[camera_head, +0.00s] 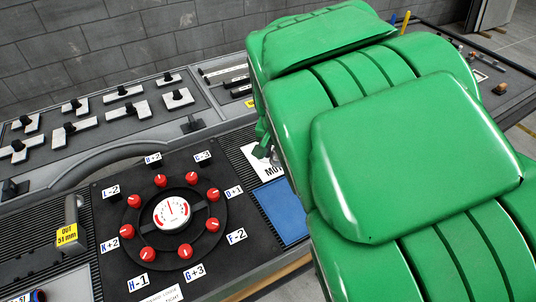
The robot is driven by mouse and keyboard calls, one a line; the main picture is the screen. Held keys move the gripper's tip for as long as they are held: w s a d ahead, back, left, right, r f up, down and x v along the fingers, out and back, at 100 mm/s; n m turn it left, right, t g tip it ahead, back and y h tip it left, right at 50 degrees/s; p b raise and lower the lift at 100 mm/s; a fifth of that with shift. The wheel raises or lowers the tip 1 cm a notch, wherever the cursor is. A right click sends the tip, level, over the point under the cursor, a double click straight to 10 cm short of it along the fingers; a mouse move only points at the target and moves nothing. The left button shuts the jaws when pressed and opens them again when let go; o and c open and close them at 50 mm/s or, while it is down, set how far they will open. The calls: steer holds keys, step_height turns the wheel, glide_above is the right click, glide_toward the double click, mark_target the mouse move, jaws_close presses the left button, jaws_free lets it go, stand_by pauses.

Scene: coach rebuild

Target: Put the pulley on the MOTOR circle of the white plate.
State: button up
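The white plate (250,154) shows only in part, at the middle of the view, with the letters "MO" of its label at its lower edge. My large green arm covers the rest of it, including most of the label. A small dark green part at the end of my arm, seemingly my gripper (262,150), shows at the plate's upper right. Its fingers are mostly hidden, so I cannot tell whether it is open or shut. A small grey shape shows beside it, too hidden to name. I cannot make out the pulley.
A blue pad (280,211) lies just below the plate. A black panel with a round dial (171,212) and several red knobs stands left of it. A yellow "OUT 51 mm" tag (67,234) is at far left. Grey fittings (124,93) line the back of the bench.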

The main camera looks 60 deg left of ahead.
steer(key=shift+a, duration=0.75)
steer(key=w+a+f, duration=0.1)
steer(key=a+f, duration=0.1)
steer(key=a, duration=0.1)
steer(key=w+a+f, duration=0.1)
steer(key=a+f, duration=0.2)
steer(key=a, duration=0.1)
steer(key=w+a+f, duration=0.2)
steer(key=a+f, duration=0.1)
steer(key=a, duration=0.1)
steer(key=shift+w+a+f, duration=0.3)
steer(key=shift+a+f, duration=0.4)
steer(key=shift+f, duration=1.7)
steer(key=shift+f, duration=0.1)
steer(key=o, duration=1.2)
